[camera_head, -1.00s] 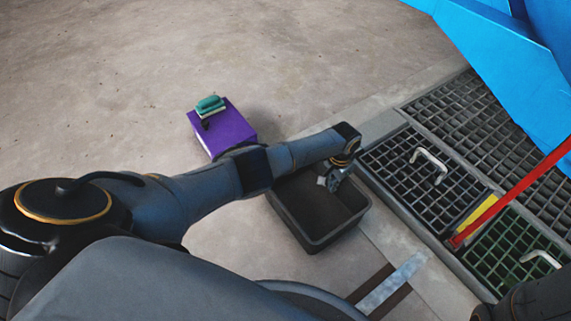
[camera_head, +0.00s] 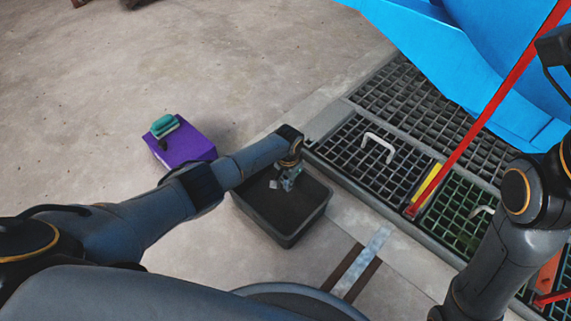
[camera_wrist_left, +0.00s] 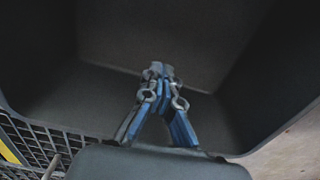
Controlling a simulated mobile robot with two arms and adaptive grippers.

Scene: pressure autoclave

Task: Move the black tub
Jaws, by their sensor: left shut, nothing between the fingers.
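The black tub (camera_head: 290,236) sits on the concrete floor near the middle of the head view, open side up and seemingly empty. My left gripper (camera_head: 286,183) is over the tub's far part, pointing down into it. In the left wrist view, the gripper (camera_wrist_left: 158,72) has its fingertips together with nothing between them, in front of the tub's dark inside (camera_wrist_left: 160,35). I cannot tell whether the fingers touch the tub. My right arm shows at the right edge of the head view, but its fingertips are not clearly visible.
A purple box (camera_head: 188,147) with a green-handled brush (camera_head: 164,126) on it stands left of the tub. Floor grates (camera_head: 350,150) with a white handle (camera_head: 378,146) lie to the right. A red bar (camera_head: 480,115) slants above them beside a large blue object (camera_head: 450,65).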

